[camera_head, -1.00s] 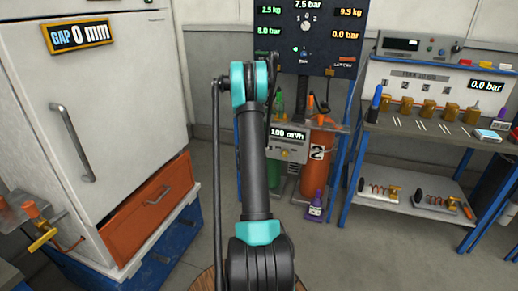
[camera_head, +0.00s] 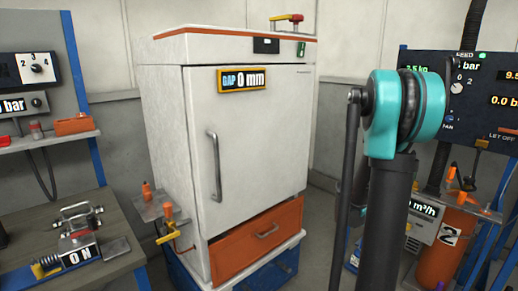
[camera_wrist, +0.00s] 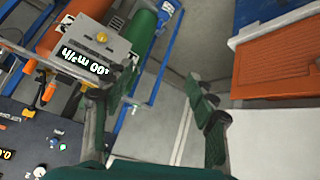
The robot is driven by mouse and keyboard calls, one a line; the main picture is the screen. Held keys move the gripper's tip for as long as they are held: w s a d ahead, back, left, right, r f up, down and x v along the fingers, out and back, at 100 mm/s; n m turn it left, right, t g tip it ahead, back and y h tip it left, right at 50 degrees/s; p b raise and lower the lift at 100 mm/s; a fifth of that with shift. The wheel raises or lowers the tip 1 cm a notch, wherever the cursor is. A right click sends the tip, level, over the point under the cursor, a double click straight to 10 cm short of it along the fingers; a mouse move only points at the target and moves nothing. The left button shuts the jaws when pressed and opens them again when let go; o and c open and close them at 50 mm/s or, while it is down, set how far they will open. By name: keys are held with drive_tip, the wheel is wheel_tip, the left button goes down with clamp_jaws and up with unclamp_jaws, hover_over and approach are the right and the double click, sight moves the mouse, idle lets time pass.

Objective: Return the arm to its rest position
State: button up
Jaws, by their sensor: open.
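My arm, black with teal joints, rises at the right of the head view in front of the gas bottle station. My gripper (camera_wrist: 155,115) shows in the wrist view with its two dark green fingers spread apart. Nothing is between the fingers, and grey floor and wall show through the gap. The gripper itself is not visible in the head view.
A white cabinet (camera_head: 250,140) reading "GAP 0 mm" stands in the middle, above an orange drawer (camera_head: 255,240). A bench (camera_head: 40,215) with an "ON" device is at left. An orange bottle (camera_head: 445,245) and a dark gauge panel (camera_head: 425,120) stand behind my arm.

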drive_tip(key=s+a+f+n+g+y, duration=0.1)
drive_tip(key=s+a+n+y, duration=0.1)
drive_tip(key=s+a, duration=0.8)
drive_tip(key=s+a+f+n+g+y, duration=0.1)
drive_tip(key=s+a+n+y, duration=0.1)
drive_tip(key=s+a, duration=0.8)
drive_tip(key=s+y, duration=0.1)
drive_tip(key=s, duration=0.6)
drive_tip(key=shift+s, duration=0.15)
drive_tip(key=shift+d, duration=0.1)
